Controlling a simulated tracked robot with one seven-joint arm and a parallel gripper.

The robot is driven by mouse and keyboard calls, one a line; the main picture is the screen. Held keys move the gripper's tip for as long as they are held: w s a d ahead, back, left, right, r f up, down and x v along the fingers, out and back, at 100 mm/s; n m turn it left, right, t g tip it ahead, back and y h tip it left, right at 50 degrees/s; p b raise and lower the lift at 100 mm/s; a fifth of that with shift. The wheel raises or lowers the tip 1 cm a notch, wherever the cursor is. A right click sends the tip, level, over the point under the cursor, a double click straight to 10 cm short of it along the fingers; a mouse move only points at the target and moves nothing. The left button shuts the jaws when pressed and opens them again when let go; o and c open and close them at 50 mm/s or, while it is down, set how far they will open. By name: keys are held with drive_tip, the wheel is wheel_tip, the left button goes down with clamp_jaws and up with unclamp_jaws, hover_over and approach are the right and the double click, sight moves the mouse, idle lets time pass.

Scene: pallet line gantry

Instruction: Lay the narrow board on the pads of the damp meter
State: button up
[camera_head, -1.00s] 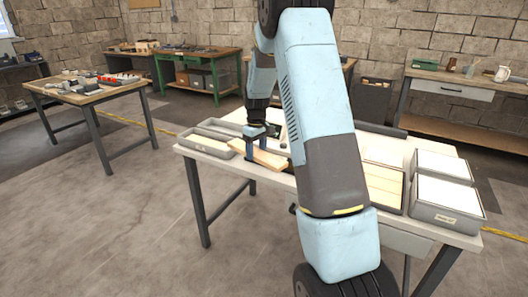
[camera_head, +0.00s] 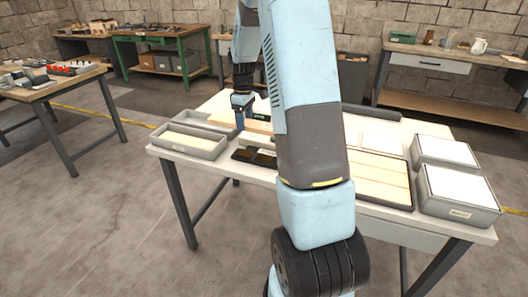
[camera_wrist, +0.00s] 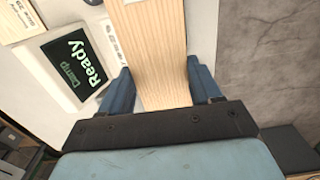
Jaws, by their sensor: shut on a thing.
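My gripper (camera_head: 241,113) is over the left part of the white table and shut on a narrow pale wooden board (camera_head: 258,126). In the wrist view the board (camera_wrist: 155,45) runs away from between the two blue fingers (camera_wrist: 160,88). The damp meter's dark screen (camera_wrist: 73,68) reads "Damp Ready" and lies left of the board there. The meter's pads are not clearly visible; the board covers part of that area. I cannot tell whether the board touches the meter or hangs above it.
A grey tray (camera_head: 218,146) stands at the table's left front, with another behind it. A tray of boards (camera_head: 378,180) lies right of my arm. Grey bins (camera_head: 462,213) with white contents stand at the right end. My arm hides the table's middle.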

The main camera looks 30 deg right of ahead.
hover_over(264, 158)
drive_tip(key=w, duration=0.1)
wheel_tip(264, 158, down, 6)
drive_tip(key=shift+a+f, duration=0.1)
drive_tip(key=shift+a, duration=0.05)
drive_tip(key=shift+s+d+f, duration=0.2)
drive_tip(key=shift+s+f, duration=0.1)
drive_tip(key=shift+f, duration=0.2)
drive_tip(key=f, duration=0.3)
drive_tip(key=shift+s+d+f, duration=0.1)
drive_tip(key=shift+s+f, duration=0.1)
drive_tip(key=shift+f, duration=0.1)
drive_tip(key=o, duration=1.2)
drive_tip(key=shift+c, duration=0.2)
